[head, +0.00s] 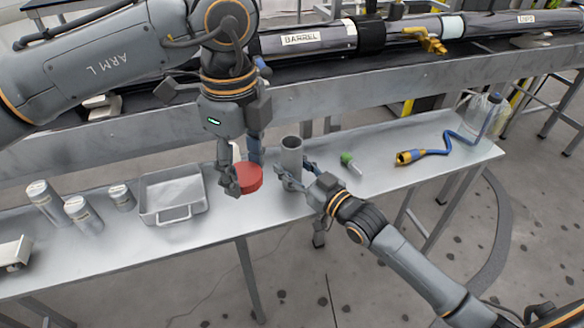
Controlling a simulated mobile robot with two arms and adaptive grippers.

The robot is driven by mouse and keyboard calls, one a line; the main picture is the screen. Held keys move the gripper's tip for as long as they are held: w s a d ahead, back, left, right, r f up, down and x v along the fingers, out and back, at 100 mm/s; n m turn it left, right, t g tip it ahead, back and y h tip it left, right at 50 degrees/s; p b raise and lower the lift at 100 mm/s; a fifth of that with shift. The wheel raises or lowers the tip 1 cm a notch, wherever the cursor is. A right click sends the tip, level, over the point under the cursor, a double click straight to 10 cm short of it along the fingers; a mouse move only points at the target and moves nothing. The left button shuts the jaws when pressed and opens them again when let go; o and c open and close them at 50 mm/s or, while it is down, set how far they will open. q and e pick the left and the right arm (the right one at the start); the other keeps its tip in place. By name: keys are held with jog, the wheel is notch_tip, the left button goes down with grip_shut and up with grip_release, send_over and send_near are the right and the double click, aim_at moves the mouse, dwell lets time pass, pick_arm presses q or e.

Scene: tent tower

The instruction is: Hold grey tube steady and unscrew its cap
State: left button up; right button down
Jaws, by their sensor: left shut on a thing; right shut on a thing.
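The grey tube (291,158) stands upright on the metal bench, and its top is open with a dark hollow inside. My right gripper (297,176) is shut on the tube's lower part from the front right. The red cap (249,180) is off the tube, to its left and apart from it. My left gripper (241,175) points down and is shut on the cap. The far finger is partly hidden behind the cap. I cannot tell whether the cap touches the bench.
A metal tray (173,213) and several labelled grey canisters (83,214) stand on the bench (255,228) at left. A green-capped small tube (353,163), a blue hose with a yellow end (410,156) and a clear jug (483,113) are at right. A long barrel (300,39) lies behind.

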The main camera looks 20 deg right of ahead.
jog(key=shift+r, duration=0.1)
jog(key=c, duration=0.7)
grip_release()
jog(key=shift+f, duration=0.2)
jog(key=shift+r, duration=0.15)
jog(key=shift+s, duration=0.2)
jog(key=v, duration=1.1)
jog(key=shift+s+d+p, duration=0.2)
jog(key=shift+s+p, duration=0.1)
jog(key=shift+p, duration=0.15)
